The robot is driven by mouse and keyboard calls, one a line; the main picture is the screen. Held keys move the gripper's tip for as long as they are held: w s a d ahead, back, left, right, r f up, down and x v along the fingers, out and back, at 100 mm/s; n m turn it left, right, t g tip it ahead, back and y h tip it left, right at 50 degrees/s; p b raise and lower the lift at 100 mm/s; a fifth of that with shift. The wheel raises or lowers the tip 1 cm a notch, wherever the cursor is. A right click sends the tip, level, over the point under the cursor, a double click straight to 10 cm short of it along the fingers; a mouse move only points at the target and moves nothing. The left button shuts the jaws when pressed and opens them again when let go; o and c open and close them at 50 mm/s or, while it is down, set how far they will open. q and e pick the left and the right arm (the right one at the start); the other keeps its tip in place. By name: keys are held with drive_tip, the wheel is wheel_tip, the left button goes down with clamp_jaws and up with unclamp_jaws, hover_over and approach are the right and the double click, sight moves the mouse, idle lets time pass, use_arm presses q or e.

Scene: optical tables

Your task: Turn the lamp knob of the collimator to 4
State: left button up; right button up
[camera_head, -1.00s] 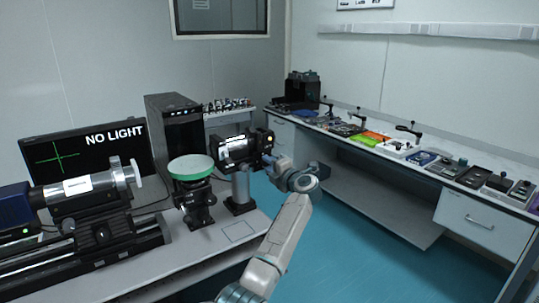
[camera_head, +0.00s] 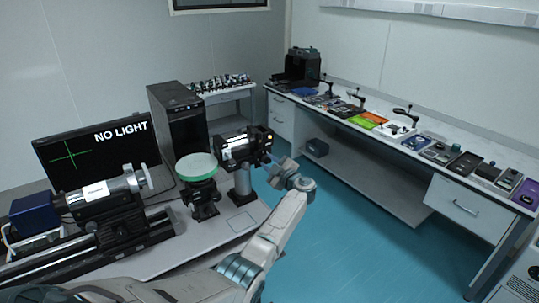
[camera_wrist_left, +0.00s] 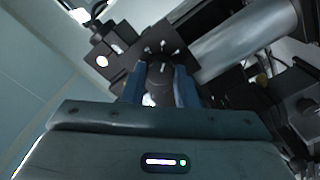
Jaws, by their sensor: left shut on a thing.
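The collimator (camera_head: 238,150), a dark tube with a white label, stands on a grey post. Its black lamp housing (camera_head: 262,137) is at the right end. My left gripper (camera_head: 272,160) is at that end, with its blue fingers pointing at the housing. In the left wrist view the lamp knob (camera_wrist_left: 160,77) is dark and sits between the two fingers of my left gripper (camera_wrist_left: 160,88), which is shut on it. No number on the knob can be read. My right gripper is not in view.
A monitor (camera_head: 95,147) reads "NO LIGHT" with a green cross. A green-rimmed round stage (camera_head: 197,167) stands left of the collimator, and a second tube (camera_head: 105,190) with a blue box is further left. A side bench (camera_head: 400,172) holds several devices. Blue floor is clear between.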

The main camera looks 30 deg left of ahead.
use_arm(q)
drive_tip(key=m+p, duration=0.1)
drive_tip(key=m, duration=0.1)
drive_tip(key=shift+m, duration=0.4)
drive_tip(key=shift+f+m+p, duration=0.1)
drive_tip(key=shift+m+p, duration=0.2)
drive_tip(key=shift+m, duration=1.7)
drive_tip(key=o, duration=1)
drive_tip(key=b+v, duration=0.3)
drive_tip(key=v, duration=0.7)
drive_tip(key=shift+s+d, duration=0.15)
drive_tip(key=shift+d, duration=0.2)
